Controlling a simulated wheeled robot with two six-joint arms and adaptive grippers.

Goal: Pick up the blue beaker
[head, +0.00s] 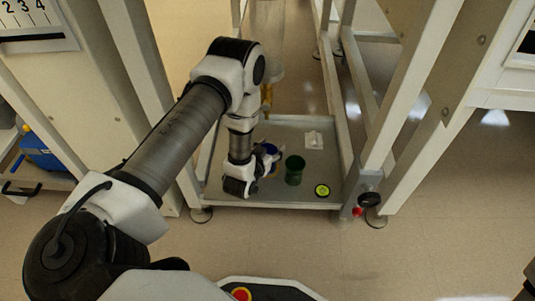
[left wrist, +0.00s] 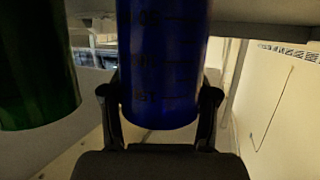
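The blue beaker (left wrist: 163,65) fills the middle of the left wrist view, between the two fingers of my left gripper (left wrist: 161,100). One finger lies close along each side of it, with no clear gap. I cannot tell whether they press on it. In the head view my left gripper (head: 258,168) is low over the grey tray shelf, and the blue beaker (head: 271,149) shows only in part behind the fingers. I cannot tell whether its base rests on the shelf. My right gripper is not in view.
A green beaker (head: 294,170) stands close to the right of the blue one. A round green-yellow item (head: 322,190) and a small white item (head: 313,140) lie on the shelf (head: 305,200). Frame posts (head: 400,95) flank the shelf.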

